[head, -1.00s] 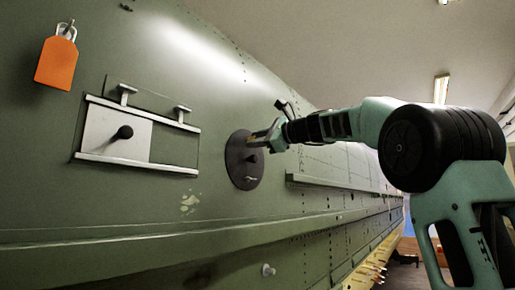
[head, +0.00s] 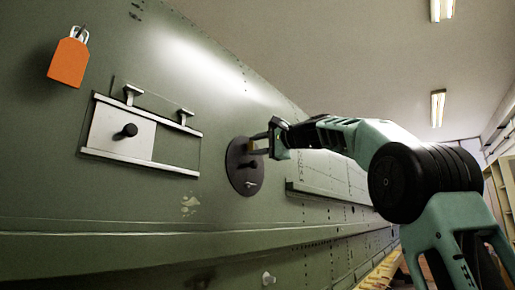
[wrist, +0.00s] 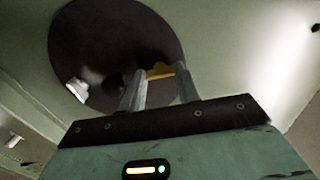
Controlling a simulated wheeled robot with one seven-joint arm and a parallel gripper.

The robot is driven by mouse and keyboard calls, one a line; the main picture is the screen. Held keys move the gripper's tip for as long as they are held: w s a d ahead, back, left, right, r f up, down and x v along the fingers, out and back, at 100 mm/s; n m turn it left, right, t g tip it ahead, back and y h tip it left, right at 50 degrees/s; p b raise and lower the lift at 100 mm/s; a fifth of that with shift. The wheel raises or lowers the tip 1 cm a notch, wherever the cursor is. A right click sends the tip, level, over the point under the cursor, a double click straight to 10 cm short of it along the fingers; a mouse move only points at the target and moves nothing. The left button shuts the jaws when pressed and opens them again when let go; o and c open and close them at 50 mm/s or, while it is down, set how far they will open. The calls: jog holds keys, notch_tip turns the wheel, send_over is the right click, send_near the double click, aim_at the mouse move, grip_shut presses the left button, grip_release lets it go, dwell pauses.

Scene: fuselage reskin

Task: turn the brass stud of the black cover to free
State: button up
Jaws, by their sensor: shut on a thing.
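The black cover (head: 240,178) is a round dark disc on the green fuselage skin, and it fills the upper left of the wrist view (wrist: 85,35). My gripper (head: 262,146) is at the cover's upper right edge. In the wrist view its two grey fingers are shut on the brass stud (wrist: 160,71), which shows as a yellow piece between and behind them. The fingers hide part of the stud, so its turn angle is unclear. A dark knob (wrist: 112,84) sits mid-cover. A pale metal fitting (wrist: 77,90) sits on the cover's opposite edge.
A sliding panel (head: 115,130) with a black knob sits between rails left of the cover. An orange tag (head: 68,62) hangs at upper left. A ledge (head: 310,190) runs along the skin to the right. The space beneath the cover is open.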

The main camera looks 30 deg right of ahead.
dwell(0.4)
jog(key=o, duration=1)
jog(key=shift+s, duration=0.1)
jog(key=b+v, duration=0.5)
jog(key=v, duration=1.2)
jog(key=shift+s, duration=0.1)
